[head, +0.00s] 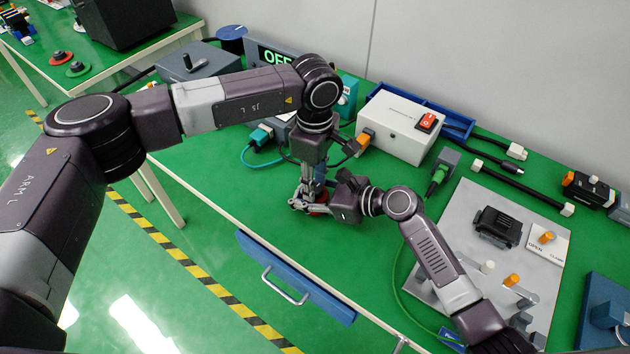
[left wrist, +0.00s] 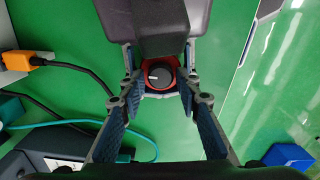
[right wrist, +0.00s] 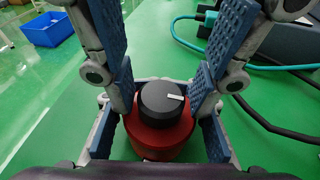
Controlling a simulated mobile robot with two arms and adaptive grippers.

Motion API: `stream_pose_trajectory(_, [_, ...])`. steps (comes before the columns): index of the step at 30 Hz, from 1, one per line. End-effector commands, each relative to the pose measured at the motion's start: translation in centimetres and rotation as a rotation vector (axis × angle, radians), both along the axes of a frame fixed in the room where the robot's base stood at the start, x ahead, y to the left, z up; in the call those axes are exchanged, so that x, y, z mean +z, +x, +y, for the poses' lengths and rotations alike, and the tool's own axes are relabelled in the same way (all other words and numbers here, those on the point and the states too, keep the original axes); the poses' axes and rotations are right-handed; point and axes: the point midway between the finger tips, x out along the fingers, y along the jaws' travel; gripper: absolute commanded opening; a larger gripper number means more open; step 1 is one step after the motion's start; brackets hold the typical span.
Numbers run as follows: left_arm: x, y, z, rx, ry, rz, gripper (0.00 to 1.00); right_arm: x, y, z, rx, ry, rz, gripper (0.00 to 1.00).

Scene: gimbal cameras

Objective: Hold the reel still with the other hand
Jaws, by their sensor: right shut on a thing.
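A red round body, the reel (right wrist: 160,132), stands on the green table, with a black knob (right wrist: 162,101) bearing a white mark on top. It also shows in the left wrist view (left wrist: 150,88); in the head view it is mostly hidden by the grippers. My right gripper (right wrist: 162,125) comes in from the side, low, and is shut on the red body. My left gripper (left wrist: 160,80) points down from above. Its blue-padded fingers are apart on either side of the knob, with visible gaps.
A white box (head: 398,128) with a red switch stands behind, near a grey plug with green cable (head: 437,178). A grey panel (head: 470,225) with a black latch lies at right. A blue drawer (head: 295,278) sticks out in front.

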Motion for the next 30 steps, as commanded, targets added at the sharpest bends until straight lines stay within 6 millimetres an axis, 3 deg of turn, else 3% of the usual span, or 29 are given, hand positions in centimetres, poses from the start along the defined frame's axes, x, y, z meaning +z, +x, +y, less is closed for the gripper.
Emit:
stream_pose_trajectory(8, [-0.05, -0.09, -0.11, 0.087, -0.002, 0.001, 0.31, -0.06, -0.08, 0.06, 0.001, 0.000, 0.002, 0.00])
stream_pose_trajectory(30, [-0.06, -0.20, -0.13, 0.946, -0.003, 0.003, 0.31, 0.04, -0.03, 0.08, 0.001, 0.001, 0.000, 0.00])
